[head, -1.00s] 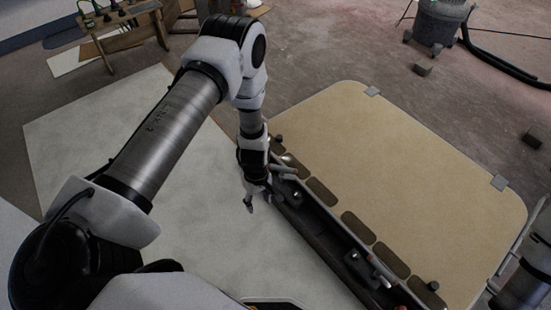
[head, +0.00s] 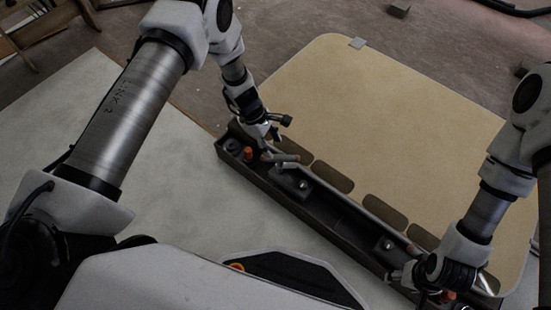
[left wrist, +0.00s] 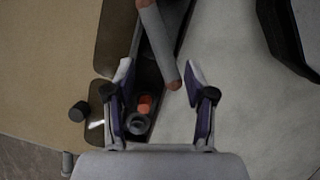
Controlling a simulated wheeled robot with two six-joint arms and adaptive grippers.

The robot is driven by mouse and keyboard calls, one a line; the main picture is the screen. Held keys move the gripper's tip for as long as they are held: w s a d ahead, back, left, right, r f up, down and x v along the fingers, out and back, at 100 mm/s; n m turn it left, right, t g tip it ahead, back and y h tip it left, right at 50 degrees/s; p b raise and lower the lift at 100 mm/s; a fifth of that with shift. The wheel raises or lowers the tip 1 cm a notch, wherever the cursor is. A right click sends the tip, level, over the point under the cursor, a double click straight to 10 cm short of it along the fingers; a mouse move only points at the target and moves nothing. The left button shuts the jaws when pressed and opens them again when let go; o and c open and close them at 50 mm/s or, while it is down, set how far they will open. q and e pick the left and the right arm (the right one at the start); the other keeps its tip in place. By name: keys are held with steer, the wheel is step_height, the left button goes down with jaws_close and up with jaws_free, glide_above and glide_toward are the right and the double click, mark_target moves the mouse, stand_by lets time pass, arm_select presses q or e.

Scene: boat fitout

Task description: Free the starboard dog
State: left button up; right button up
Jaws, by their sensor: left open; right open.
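A long dark trough (head: 335,213) runs along the near edge of a tan hatch panel (head: 390,110). At its left end are a red-orange knob (head: 248,153) and a grey rod-like handle (head: 281,157). My left gripper (head: 272,132) is open just above that end. In the left wrist view the grey handle (left wrist: 158,42), with an orange-brown tip, passes between and beyond the open fingers; the orange knob (left wrist: 145,103) and a dark ring lie below. My right gripper (head: 418,278) is open at the trough's right end, beside another red part (head: 447,296). Which dog is starboard is not marked.
Dark oval cutouts (head: 333,177) line the panel's near edge. A round bolt (head: 303,184) sits in the trough. A pale sheet (head: 90,130) covers the floor at left. A wooden stand (head: 30,25) is at upper left.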

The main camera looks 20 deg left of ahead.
mark_target(280, 160)
arm_select(q)
steer(key=b+x, duration=0.3)
steer(key=x, duration=0.5)
steer(key=shift+c, duration=0.3)
